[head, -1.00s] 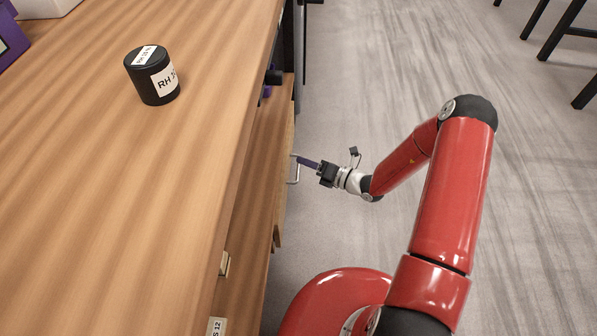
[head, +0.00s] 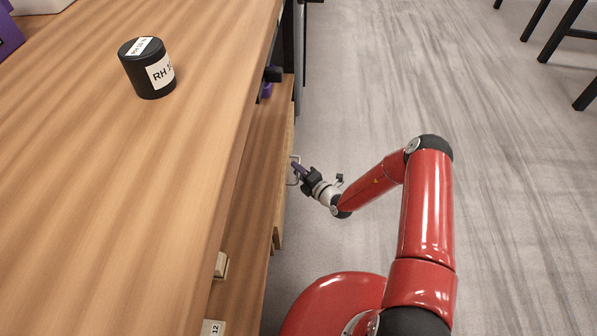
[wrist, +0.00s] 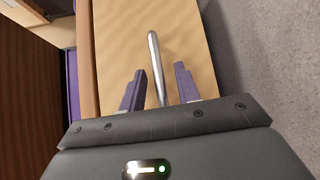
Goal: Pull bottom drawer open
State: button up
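The drawer front (head: 283,200) is a light wood panel on the side of the bench, low down and partly hidden by the bench top. It carries a silver bar handle (head: 291,180), which also shows as a long bar in the wrist view (wrist: 155,60). My gripper (head: 297,167) is at the handle. In the wrist view its two purple fingers (wrist: 160,88) stand apart, one on each side of the bar, with visible gaps. I cannot tell whether the drawer stands a little out.
A black labelled jar (head: 148,70) stands on the wooden bench top (head: 130,190). Small labelled blocks (head: 221,265) show along the bench's near side. The grey floor (head: 400,80) to the right is open, with dark stool legs (head: 562,35) at the far right.

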jog(key=shift+w, duration=0.1)
grip_shut()
jog(key=shift+d, duration=0.1)
dwell(0.3)
jog(key=s+d+b, duration=0.1)
jog(key=d+b, duration=0.2)
jog(key=d, duration=2.2)
jog(key=shift+d, duration=0.1)
grip_release()
jog(key=v, duration=0.7)
jog(key=shift+s+d, duration=0.25)
jog(key=shift+s, duration=0.05)
